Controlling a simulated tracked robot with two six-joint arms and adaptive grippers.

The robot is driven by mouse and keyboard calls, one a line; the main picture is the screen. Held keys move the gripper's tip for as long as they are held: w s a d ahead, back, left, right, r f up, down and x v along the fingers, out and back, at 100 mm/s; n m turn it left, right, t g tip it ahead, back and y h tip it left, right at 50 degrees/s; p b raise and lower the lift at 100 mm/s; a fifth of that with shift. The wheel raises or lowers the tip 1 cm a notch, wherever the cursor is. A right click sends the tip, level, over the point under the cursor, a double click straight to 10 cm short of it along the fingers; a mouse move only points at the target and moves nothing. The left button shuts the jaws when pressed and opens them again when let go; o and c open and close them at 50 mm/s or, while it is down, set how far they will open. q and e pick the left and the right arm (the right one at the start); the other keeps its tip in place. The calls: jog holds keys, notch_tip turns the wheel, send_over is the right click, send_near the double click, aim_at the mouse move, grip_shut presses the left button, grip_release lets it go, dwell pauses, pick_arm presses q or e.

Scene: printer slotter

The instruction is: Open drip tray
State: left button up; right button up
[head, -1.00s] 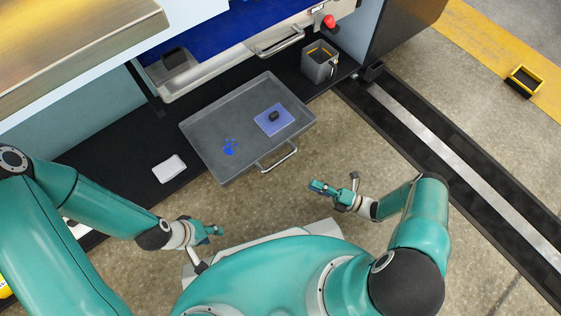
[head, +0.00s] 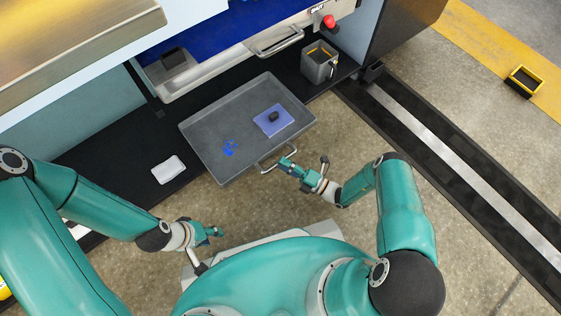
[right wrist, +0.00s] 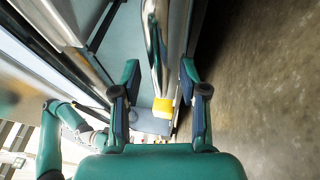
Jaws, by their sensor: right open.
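The grey drip tray (head: 205,152) sticks out from the machine's lower front in the head view, with a blue sheet, a small dark object and blue spots on it. Its metal handle (head: 267,169) is on the front edge. My right gripper (head: 286,162) is open at the right part of this handle, partly covering it. In the right wrist view, my right gripper's fingers (right wrist: 160,72) are spread, with a shiny metal bar (right wrist: 154,45) between and beyond them. Contact is not clear. My left gripper (head: 218,232) hangs low near my base, away from the tray; its jaws are too small to read.
A grey bin (head: 318,66) stands right of the tray on the dark ledge. A white pad (head: 168,169) lies to its left. Above is another metal handle (head: 277,42) and a red button (head: 328,22). A floor rail (head: 440,145) runs at right. Floor before the tray is free.

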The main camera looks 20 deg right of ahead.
jog(key=shift+x, duration=1)
grip_shut()
